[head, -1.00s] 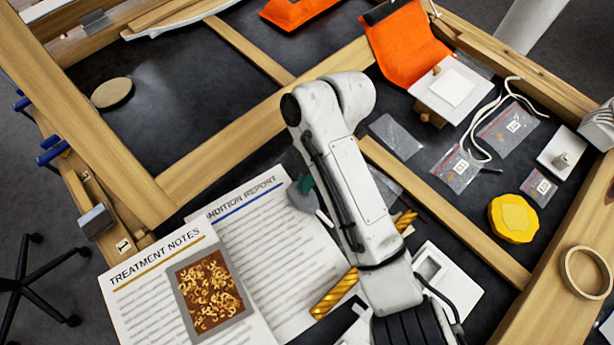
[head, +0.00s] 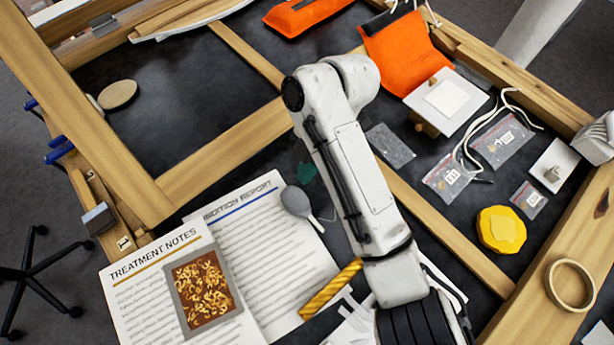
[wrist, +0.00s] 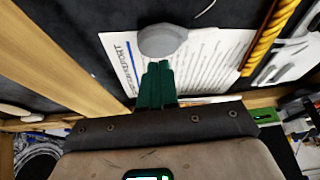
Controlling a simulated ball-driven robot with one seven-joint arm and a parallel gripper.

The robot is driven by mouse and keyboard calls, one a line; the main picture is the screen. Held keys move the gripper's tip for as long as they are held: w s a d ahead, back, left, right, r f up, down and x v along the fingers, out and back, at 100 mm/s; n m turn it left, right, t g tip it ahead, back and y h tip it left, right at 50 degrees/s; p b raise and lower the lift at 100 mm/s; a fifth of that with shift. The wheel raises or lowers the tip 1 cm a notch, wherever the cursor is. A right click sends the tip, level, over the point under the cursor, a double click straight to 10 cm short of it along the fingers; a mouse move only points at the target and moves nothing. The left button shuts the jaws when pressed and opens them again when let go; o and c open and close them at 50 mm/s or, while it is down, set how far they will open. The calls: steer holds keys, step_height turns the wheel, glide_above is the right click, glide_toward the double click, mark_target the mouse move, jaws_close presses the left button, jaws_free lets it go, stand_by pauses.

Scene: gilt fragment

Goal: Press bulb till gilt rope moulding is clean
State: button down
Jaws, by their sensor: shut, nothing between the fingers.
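The grey bulb (head: 296,201) lies over the right edge of the printed pages in the head view, its thin nozzle pointing down and right. It also shows in the wrist view (wrist: 163,40), just beyond the fingertips. The gilt rope moulding (head: 331,290) lies to the right of the pages, partly hidden behind my arm. It shows as a twisted gold bar in the wrist view (wrist: 268,38). My gripper (wrist: 157,68) has green fingers, closed together and empty, pointing at the bulb. Whether they touch it I cannot tell. In the head view my arm hides most of the gripper.
Treatment notes (head: 140,300) and a condition report (head: 262,235) lie flat around the bulb. Wooden frame bars (head: 225,150) divide the dark surface. A yellow block (head: 501,229), small bags (head: 448,177) and an orange pouch (head: 405,50) lie to the right.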

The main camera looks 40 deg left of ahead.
steer(key=v, duration=0.7)
steer(key=shift+p, duration=0.4)
steer(key=shift+a+r, duration=0.1)
stand_by(1.0)
